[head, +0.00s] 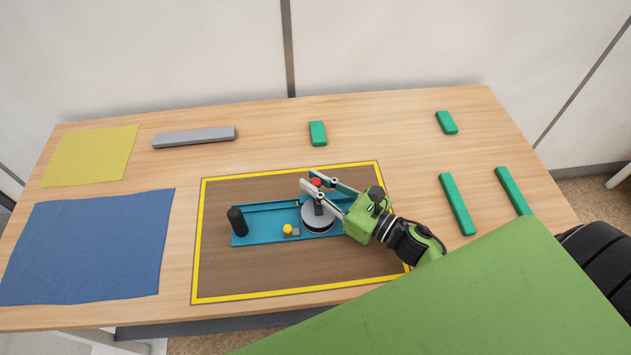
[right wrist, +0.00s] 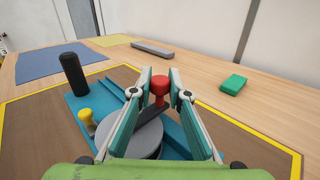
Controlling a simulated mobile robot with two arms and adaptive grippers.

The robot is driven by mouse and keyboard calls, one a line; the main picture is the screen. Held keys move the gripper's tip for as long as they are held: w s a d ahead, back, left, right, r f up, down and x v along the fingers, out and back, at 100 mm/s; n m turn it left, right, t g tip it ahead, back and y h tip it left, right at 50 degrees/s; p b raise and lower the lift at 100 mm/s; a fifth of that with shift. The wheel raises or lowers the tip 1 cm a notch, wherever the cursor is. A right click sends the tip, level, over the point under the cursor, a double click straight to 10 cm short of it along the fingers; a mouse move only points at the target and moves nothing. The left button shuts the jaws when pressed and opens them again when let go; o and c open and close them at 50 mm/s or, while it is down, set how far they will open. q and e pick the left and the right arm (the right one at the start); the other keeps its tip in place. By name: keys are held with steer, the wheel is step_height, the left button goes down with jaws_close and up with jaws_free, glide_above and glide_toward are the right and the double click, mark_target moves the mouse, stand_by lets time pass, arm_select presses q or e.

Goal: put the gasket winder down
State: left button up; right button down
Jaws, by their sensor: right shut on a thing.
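The gasket winder is a long teal base (head: 262,220) with a black upright post (head: 237,221), a yellow knob (head: 288,229) and a round grey drum (head: 317,222). A dark crank on the drum carries a red knob (right wrist: 160,86). The winder appears to rest on the brown, yellow-bordered mat (head: 230,280). My right gripper (head: 310,182) reaches in from the right over the drum, its fingers shut on the red knob. The fingers and palm hide part of the drum and the base's right end. My left gripper is not in view.
A blue cloth (head: 85,245) and a yellow cloth (head: 92,155) lie at the left. A grey bar (head: 194,136) lies at the back. Green blocks (head: 318,133) lie at the back and right. The mat's front strip is clear.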

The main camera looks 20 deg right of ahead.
steer(key=c, duration=1.9)
jaws_free()
steer(key=shift+r+p, duration=0.2)
steer(key=shift+p, duration=0.1)
steer(key=b+v, duration=0.3)
steer(key=v, duration=0.8)
steer(key=shift+f, duration=0.15)
steer(key=shift+s+d, duration=0.25)
steer(key=shift+s, duration=0.25)
